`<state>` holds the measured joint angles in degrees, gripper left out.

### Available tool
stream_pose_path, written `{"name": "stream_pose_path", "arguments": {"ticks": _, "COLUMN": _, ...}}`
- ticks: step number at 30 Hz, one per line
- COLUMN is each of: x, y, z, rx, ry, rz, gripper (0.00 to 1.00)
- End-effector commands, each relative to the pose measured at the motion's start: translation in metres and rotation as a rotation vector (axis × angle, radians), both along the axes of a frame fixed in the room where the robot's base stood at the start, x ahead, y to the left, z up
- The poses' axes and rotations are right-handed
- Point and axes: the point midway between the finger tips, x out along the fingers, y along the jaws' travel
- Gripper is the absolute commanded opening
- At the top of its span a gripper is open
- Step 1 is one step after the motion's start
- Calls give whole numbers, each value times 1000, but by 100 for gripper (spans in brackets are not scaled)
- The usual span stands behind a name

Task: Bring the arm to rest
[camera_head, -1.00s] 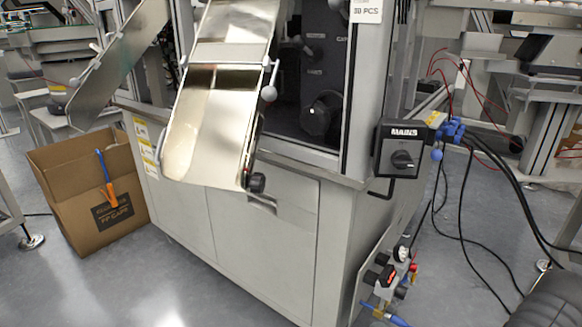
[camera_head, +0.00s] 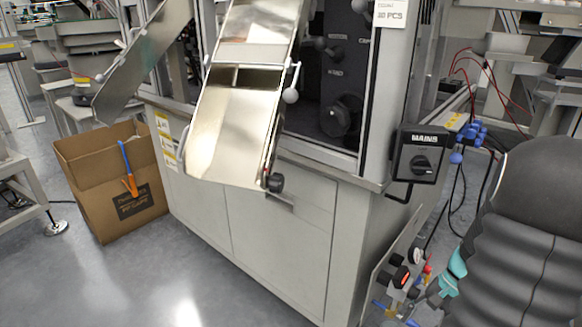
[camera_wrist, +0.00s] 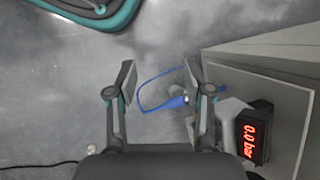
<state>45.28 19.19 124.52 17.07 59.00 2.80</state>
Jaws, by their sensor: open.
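My gripper (camera_wrist: 160,84) is open in the wrist view, its two fingers spread with nothing between the pads. A thin blue hose (camera_wrist: 143,92) curves over the grey floor behind the finger gap; I cannot tell its distance. My dark grey arm (camera_head: 530,225) fills the lower right of the head view, with a teal part low beside the machine's right side. The fingers are not clear there.
The machine cabinet (camera_head: 270,225) has a metal chute (camera_head: 232,135) and a MAINS switch box (camera_head: 417,155). A cardboard box (camera_head: 110,190) stands left of it. A red-lit pressure display (camera_wrist: 254,135) is right of my gripper. Cables hang beside the cabinet. Floor at front left is clear.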

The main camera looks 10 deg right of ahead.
Motion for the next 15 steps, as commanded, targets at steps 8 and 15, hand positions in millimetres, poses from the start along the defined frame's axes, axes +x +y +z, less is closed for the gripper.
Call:
{"name": "stream_pose_path", "arguments": {"ticks": 8, "x": -3, "y": 45, "z": 68, "rx": -213, "ry": -117, "rz": 280, "gripper": 51}}
{"name": "stream_pose_path", "arguments": {"ticks": 15, "x": -12, "y": 84, "z": 118, "rx": -370, "ry": -234, "rz": 488, "gripper": 51}}
